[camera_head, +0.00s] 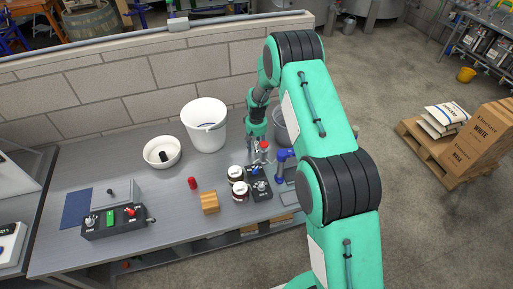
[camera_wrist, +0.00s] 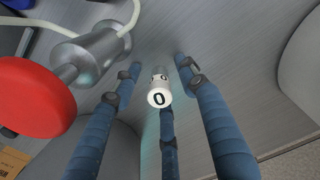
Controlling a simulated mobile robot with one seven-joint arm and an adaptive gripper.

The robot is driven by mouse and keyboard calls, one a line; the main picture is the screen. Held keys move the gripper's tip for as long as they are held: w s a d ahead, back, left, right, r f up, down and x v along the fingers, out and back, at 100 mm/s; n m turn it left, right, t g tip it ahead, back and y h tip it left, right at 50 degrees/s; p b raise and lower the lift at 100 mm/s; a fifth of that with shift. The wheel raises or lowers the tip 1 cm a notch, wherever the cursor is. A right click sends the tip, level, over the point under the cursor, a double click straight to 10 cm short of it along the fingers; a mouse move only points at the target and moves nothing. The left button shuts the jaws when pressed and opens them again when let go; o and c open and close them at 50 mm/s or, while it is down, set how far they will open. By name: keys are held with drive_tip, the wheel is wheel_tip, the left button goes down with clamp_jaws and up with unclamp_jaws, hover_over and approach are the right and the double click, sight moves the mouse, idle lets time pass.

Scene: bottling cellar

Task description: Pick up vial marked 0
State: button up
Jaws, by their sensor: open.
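The vial marked 0 (camera_wrist: 159,97) is a small white cylinder with a black 0 on its end and another on its side. In the wrist view it sits between the blue fingers of my gripper (camera_wrist: 160,76), above the grey metal surface. The fingers are spread, with gaps visible between them and the vial. In the head view my gripper (camera_head: 257,137) points down at the back of the workbench (camera_head: 150,215), beside the white bucket; I cannot make out the vial there.
A red-knobbed metal fitting (camera_wrist: 35,97) with a pale hose is close at the left in the wrist view. The white bucket (camera_head: 205,125), white bowl (camera_head: 162,153), jars (camera_head: 240,190), wooden block (camera_head: 209,203) and red cylinder (camera_head: 193,183) stand on the bench.

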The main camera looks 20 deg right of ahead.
sight(256, 142)
idle(0.4)
clamp_jaws()
drive_tip(key=shift+r, duration=0.1)
drive_tip(key=shift+r, duration=4.95)
